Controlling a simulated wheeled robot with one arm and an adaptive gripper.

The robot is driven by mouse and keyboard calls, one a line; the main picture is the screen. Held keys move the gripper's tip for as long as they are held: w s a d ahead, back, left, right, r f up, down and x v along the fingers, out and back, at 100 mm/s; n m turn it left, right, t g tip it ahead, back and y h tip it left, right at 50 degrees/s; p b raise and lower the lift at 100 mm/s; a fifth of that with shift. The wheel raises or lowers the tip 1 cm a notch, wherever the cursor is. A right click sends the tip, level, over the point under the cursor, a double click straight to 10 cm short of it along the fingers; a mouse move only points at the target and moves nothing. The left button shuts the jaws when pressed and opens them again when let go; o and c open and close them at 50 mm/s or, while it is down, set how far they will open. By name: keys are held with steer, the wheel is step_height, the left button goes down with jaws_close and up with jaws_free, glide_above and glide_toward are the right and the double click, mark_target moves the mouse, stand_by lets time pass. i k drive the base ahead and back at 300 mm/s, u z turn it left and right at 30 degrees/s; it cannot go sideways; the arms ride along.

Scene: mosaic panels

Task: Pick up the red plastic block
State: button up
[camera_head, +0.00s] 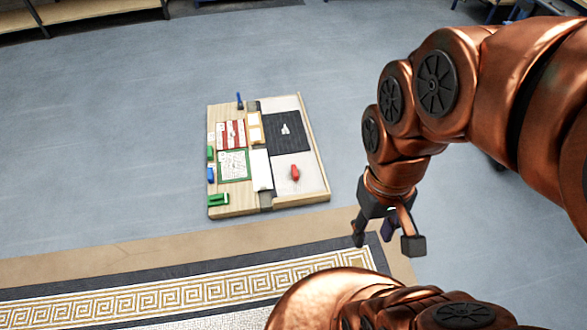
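The red plastic block (295,172) is small and lies on the pale lower-right part of a wooden board (232,194) on the floor. My gripper (386,241) hangs at the right of the board, apart from it and from the block, to the block's lower right. Its dark fingers are spread and nothing shows between them.
The board also holds a black panel (283,132), a red-and-white panel (231,134), a green-edged panel (233,166), blue pieces and green pieces (218,200) along its left edge. A patterned border (180,298) runs below. Grey floor around the board is clear. Shelving (90,10) stands at top left.

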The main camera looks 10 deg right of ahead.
mark_target(294, 168)
steer(key=z, duration=1.05)
steer(key=i, duration=2.05)
steer(key=u, duration=2.55)
